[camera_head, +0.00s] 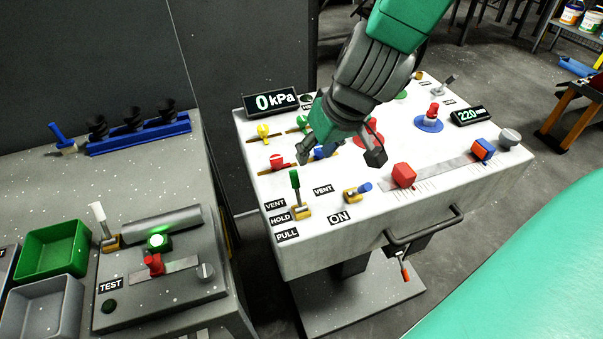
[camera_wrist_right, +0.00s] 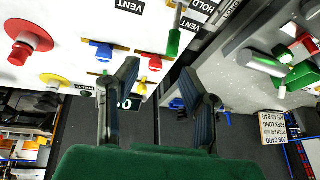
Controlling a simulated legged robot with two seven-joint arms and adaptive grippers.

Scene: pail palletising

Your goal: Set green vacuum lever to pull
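The green lever (camera_head: 295,183) stands on a yellow base (camera_head: 302,212) at the front left of the white console, beside the labels VENT (camera_head: 275,204), HOLD (camera_head: 280,217) and PULL (camera_head: 287,235). Its handle points up; I cannot tell its exact setting. The green handle also shows near the top of the right wrist view (camera_wrist_right: 174,38). My right gripper (camera_head: 341,156) is open and empty above the console, behind and right of the lever, not touching it. Its spread fingers show in the right wrist view (camera_wrist_right: 160,82). My left gripper is not in view.
A blue-handled toggle (camera_head: 358,192) stands right of the lever. Red (camera_head: 280,162) and yellow (camera_head: 263,131) valve handles lie behind it. The display (camera_head: 271,101) reads 0 kPa. A red slider block (camera_head: 404,175) is further right. A grey test bench (camera_head: 160,280) stands left across a gap.

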